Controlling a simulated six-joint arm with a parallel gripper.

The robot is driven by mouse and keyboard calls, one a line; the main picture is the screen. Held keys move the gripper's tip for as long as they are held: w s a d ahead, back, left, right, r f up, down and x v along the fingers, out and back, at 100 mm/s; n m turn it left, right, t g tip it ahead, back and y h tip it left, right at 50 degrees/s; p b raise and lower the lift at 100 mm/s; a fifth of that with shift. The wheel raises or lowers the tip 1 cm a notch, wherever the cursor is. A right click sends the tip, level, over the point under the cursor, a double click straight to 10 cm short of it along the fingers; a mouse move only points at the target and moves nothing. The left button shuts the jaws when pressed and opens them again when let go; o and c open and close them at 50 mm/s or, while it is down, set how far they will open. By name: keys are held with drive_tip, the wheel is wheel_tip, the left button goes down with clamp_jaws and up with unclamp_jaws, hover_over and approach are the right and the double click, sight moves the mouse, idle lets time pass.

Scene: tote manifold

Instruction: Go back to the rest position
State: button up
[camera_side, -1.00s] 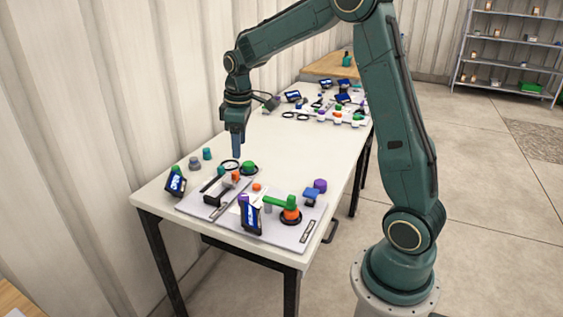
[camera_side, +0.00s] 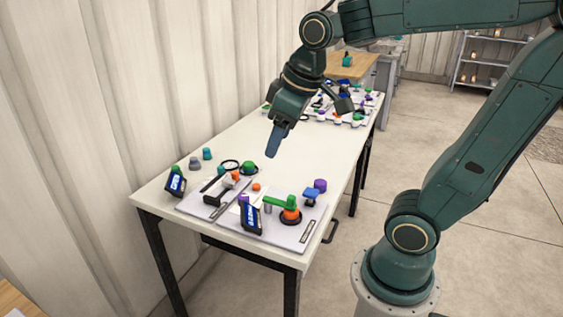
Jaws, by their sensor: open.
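My gripper (camera_side: 274,150) is tilted and hangs in the air above the middle of the white table (camera_side: 225,245). It is open and I see nothing held in it. Its two fingers overlap from this side, so the gap between them is hidden. Below and to its left, the near board (camera_side: 278,238) lies on the table with several small coloured parts on it.
A green part (camera_side: 249,167), an orange piece (camera_side: 256,187) and a purple cap (camera_side: 320,185) stand near my gripper's side of the board. A second board with parts lies at the far end. A wall runs along the left.

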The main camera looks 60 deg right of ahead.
drive_tip(key=s+a+f+m+t, duration=0.1)
drive_tip(key=s+a, duration=0.1)
drive_tip(key=s, duration=0.6)
drive_tip(key=shift+s+a+f, duration=0.2)
drive_tip(key=shift+s+a, duration=0.05)
drive_tip(key=shift+a, duration=0.05)
